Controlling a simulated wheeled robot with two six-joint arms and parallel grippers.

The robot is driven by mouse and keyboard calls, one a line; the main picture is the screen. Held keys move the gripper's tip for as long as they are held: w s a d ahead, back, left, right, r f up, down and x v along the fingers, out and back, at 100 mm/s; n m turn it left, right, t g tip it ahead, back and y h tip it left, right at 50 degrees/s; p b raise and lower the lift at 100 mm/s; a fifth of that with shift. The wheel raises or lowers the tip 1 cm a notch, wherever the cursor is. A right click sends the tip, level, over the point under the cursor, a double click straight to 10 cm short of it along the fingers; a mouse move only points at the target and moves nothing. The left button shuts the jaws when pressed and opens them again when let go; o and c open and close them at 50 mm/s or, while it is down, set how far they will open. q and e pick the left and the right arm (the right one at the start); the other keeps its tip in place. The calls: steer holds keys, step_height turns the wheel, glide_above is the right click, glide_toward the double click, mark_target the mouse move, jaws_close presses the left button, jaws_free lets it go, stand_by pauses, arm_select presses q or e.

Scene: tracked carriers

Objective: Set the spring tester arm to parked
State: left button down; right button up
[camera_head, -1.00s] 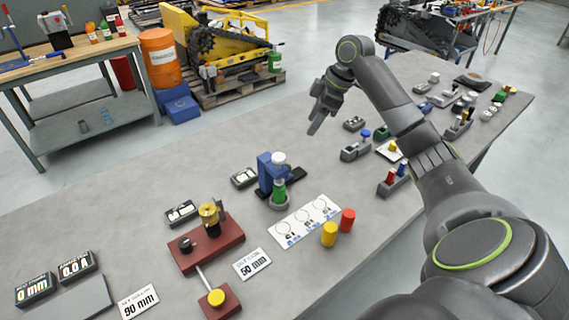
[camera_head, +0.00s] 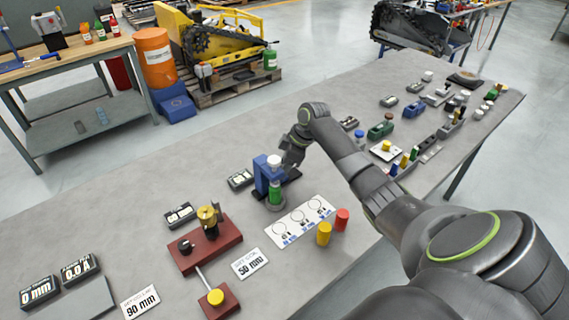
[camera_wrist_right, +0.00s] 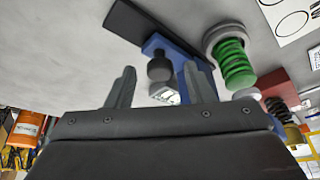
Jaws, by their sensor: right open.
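The spring tester (camera_head: 262,179) is a blue frame with a white cap on top and a green spring (camera_head: 275,192) on a round grey base. It stands mid-table. In the right wrist view the blue frame (camera_wrist_right: 186,50) and the green spring (camera_wrist_right: 237,64) appear tilted. A dark knob (camera_wrist_right: 160,69) shows beside the blue frame. My right gripper (camera_head: 287,168) is just behind and right of the tester. In its wrist view its fingers (camera_wrist_right: 159,88) are apart, with the knob between them in the picture; I cannot tell whether they touch it. My left gripper is not in view.
A white card with circles (camera_head: 298,222) lies right of the tester, with yellow (camera_head: 324,233) and red (camera_head: 342,219) cylinders. A small display (camera_head: 240,179) lies left of it. A dark red fixture (camera_head: 205,245) stands at front left. Bare table lies behind.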

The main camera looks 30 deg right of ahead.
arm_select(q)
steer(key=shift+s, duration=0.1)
arm_select(e)
steer(key=shift+f, duration=0.1)
steer(key=shift+c, duration=0.5)
